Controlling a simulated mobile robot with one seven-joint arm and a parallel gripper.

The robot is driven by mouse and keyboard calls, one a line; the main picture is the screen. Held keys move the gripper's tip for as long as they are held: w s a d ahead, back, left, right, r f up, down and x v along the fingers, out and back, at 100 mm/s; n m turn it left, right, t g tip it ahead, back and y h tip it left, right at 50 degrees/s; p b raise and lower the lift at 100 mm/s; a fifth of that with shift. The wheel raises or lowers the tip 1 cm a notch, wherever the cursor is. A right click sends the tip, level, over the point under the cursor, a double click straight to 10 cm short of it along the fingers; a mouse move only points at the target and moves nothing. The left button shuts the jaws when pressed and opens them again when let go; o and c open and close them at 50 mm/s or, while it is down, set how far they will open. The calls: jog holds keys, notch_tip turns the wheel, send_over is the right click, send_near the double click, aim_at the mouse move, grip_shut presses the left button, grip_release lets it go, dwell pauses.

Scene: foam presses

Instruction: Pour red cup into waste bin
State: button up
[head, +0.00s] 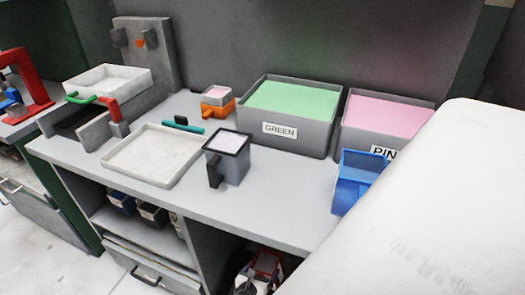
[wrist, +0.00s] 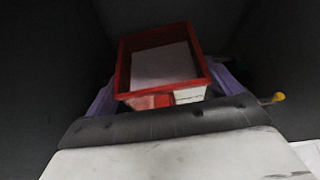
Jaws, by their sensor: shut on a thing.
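The red cup (wrist: 123,72) is in the wrist view, square, with its open top facing the camera and pale material (wrist: 162,65) inside. My gripper (wrist: 165,84) is shut on it, with purple fingers at its left and right sides. In the head view a partly hidden red thing (head: 266,264) at the bottom edge, below the counter front, looks like the same cup. Dark walls surround the cup in the wrist view. I cannot tell whether they belong to the waste bin, and no bin is clearly identifiable in the head view.
On the counter (head: 265,198) stand a GREEN bin (head: 315,137), a PINK bin (head: 350,132), a blue cup (head: 358,178), a grey cup (head: 232,168), an orange cup (head: 218,108) and a white tray (head: 150,155). My white arm covers the right side. Shelves and drawers lie below.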

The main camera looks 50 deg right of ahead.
jog(key=n+g+b, duration=0.1)
jog(key=f+n+g+h, duration=0.1)
jog(key=n, duration=0.1)
jog(key=w+f+n+g+h+b, duration=0.1)
jog(key=n, duration=0.1)
jog(key=shift+a+b, duration=0.2)
jog(key=shift+b, duration=0.1)
jog(key=f+n+b, duration=0.1)
jog(key=b, duration=0.1)
jog(key=w+f+n+h+b, duration=0.1)
jog(key=n+b, duration=0.1)
jog(key=shift+a+g, duration=0.2)
jog(key=shift+g, duration=0.2)
jog(key=f+n+b, duration=0.1)
jog(key=w+f+n+h+b, duration=0.1)
jog(key=b, duration=0.1)
jog(key=f+n+b, duration=0.1)
jog(key=shift+w+a+f+g+h, duration=0.25)
jog(key=shift+g+h, duration=0.05)
jog(key=n+b, duration=0.1)
jog(key=n, duration=0.1)
jog(key=w+n+h+b, duration=0.1)
jog(key=n, duration=0.1)
jog(key=w+n+h+b, duration=0.1)
jog(key=n, duration=0.1)
jog(key=shift+a+f+t+b, duration=0.3)
jog(key=shift+a+f+t, duration=0.05)
jog(key=shift+a+t, duration=0.05)
dwell(0.6)
